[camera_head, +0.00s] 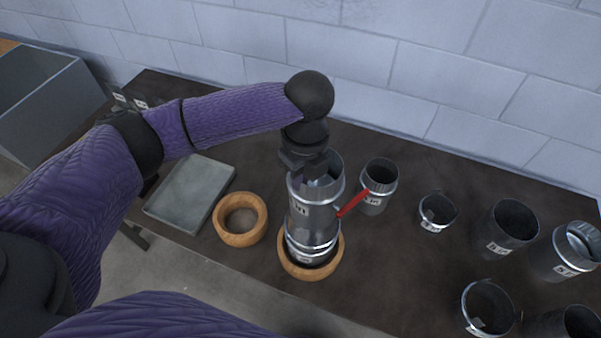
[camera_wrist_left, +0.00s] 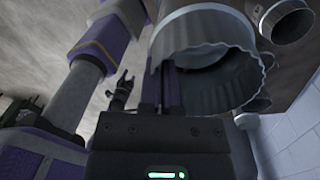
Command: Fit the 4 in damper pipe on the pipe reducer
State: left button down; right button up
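The damper pipe (camera_head: 312,205) is a silvery tube with a red handle (camera_head: 353,203). It stands nearly upright over the pipe reducer (camera_head: 310,252), its lower end at the reducer's top; whether it is fully seated I cannot tell. The reducer sits in a wooden ring (camera_head: 324,270). My left gripper (camera_head: 307,170) is shut on the damper pipe's upper rim. In the left wrist view, its fingers (camera_wrist_left: 166,88) pinch the wall of the pipe (camera_wrist_left: 215,75). My right gripper (camera_wrist_left: 126,84) shows small in that view, with its fingers apart and nothing visible between them.
An empty wooden ring (camera_head: 240,220) lies left of the reducer, beside a grey tray (camera_head: 192,192). A metal pipe (camera_head: 378,186) stands close to the right of the red handle. Several more pipes and fittings (camera_head: 512,225) fill the table's right side. A block wall (camera_head: 430,75) runs behind.

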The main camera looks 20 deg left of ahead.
pick_arm(q)
jog(key=shift+f, duration=0.3)
jog(key=c, duration=0.7)
grip_release()
jog(key=shift+c, duration=0.2)
notch_tip(320, 180, up, 10)
jog(key=shift+w+d+b, duration=0.2)
jog(key=shift+w+b, duration=0.1)
jog(key=shift+w, duration=0.1)
